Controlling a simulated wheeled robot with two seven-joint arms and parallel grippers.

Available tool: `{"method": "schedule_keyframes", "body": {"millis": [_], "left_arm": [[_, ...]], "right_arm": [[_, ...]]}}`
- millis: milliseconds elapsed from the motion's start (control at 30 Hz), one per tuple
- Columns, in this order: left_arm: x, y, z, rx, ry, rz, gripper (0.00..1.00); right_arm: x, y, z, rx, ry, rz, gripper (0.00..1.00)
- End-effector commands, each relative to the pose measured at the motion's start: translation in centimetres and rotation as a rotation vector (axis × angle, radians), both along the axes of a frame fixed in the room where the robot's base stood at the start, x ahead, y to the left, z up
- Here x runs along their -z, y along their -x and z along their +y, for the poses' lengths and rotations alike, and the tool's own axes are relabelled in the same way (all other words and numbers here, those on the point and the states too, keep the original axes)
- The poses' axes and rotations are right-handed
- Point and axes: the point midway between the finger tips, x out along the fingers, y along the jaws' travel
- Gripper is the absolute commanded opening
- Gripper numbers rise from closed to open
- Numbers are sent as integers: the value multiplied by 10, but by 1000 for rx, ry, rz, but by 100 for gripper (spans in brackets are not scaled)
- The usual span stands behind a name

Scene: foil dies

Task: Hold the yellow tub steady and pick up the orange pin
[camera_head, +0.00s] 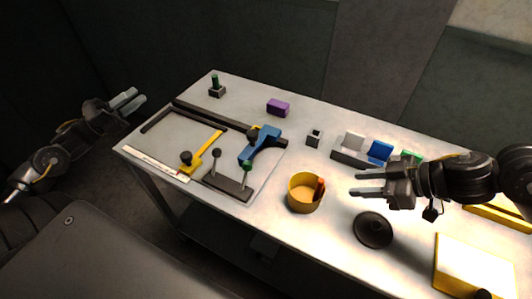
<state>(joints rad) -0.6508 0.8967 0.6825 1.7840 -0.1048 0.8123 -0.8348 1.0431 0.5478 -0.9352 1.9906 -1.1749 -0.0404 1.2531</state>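The yellow tub (301,199) stands upright on the white table, near its front edge. The orange pin (320,186) is inside the tub, leaning at its right side with its top showing above the rim; its lower end is hidden. My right gripper (357,184) is to the right of the tub, its fingers apart and pointing left toward the pin, with nothing between them. My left gripper (138,98) is off the table's left side, far from the tub, its fingers apart and empty.
A grey board (180,130) with a blue clamp (262,146) and yellow arm lies left. A purple block (278,107) and a tray of coloured blocks (350,157) are behind. A dark round disc (373,230) and yellow box (470,268) are right. Bare table surrounds the tub.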

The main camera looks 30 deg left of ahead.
Motion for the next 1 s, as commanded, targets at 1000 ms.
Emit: {"method": "schedule_keyframes", "body": {"millis": [1000], "left_arm": [[-17,-78,-479,1131,43,758,29]], "right_arm": [[0,0,0,0,0,0,36]]}}
